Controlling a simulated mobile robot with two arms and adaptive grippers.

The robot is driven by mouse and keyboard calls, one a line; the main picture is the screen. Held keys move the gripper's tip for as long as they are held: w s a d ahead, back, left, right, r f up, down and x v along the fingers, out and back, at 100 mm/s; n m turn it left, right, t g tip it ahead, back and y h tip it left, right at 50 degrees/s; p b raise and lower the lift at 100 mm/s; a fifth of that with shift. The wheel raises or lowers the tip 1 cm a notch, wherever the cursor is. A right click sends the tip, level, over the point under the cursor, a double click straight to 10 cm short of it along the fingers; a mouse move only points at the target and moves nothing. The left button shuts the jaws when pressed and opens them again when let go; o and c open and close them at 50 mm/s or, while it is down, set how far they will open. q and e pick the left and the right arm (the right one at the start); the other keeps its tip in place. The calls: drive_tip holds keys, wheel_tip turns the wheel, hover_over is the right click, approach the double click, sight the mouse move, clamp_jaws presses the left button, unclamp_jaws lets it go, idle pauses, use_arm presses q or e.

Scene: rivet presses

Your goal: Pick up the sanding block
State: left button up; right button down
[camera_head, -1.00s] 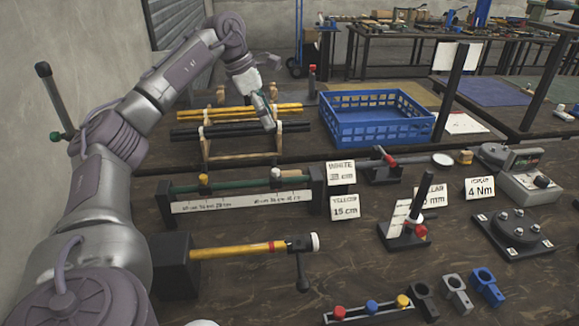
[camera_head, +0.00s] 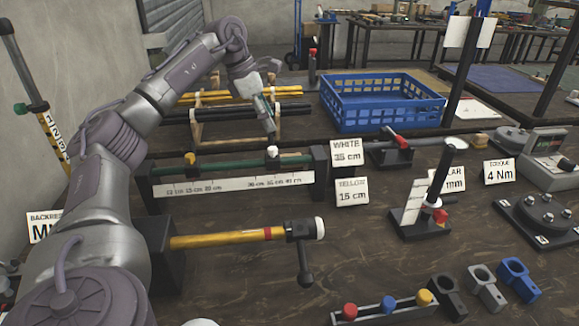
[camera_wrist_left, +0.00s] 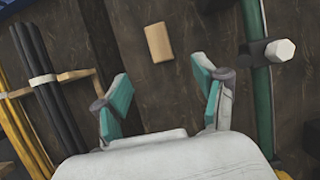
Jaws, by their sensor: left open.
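A small tan block (camera_wrist_left: 158,42), which looks like the sanding block, lies flat on the dark wooden bench in the left wrist view. My left gripper (camera_wrist_left: 160,95) is open, and its teal-padded fingers are apart with nothing between them. The block shows beyond the fingertips, roughly in line with the gap. In the head view my left gripper (camera_head: 268,125) points down by the rod rack; I cannot make out a block beneath it there. Another tan block (camera_head: 481,139) shows at the right of the head view; I cannot tell if it is the same one. My right gripper is out of view.
The rack's black rods (camera_wrist_left: 50,95) stand left of the gripper, and a green gauge bar (camera_wrist_left: 260,90) with a white knob (camera_wrist_left: 281,50) stands right. In the head view a blue crate (camera_head: 385,113) stands behind. A hammer-like tool (camera_head: 235,238) sticks out in front.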

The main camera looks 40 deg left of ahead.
use_arm(q)
approach(288, 154)
drive_tip(key=d+f, duration=0.1)
drive_tip(key=f+b, duration=0.1)
drive_tip(key=f, duration=0.1)
drive_tip(key=shift+d, duration=0.4)
drive_tip(key=shift+b+x, duration=0.45)
drive_tip(key=shift+x, duration=2.5)
drive_tip(key=shift+w+r, duration=0.1)
drive_tip(key=shift+r, duration=0.05)
drive_tip(key=c, duration=1.2)
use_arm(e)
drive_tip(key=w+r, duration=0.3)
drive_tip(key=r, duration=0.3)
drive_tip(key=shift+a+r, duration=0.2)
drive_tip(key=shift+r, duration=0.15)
use_arm(q)
drive_tip(key=shift+c, duration=0.2)
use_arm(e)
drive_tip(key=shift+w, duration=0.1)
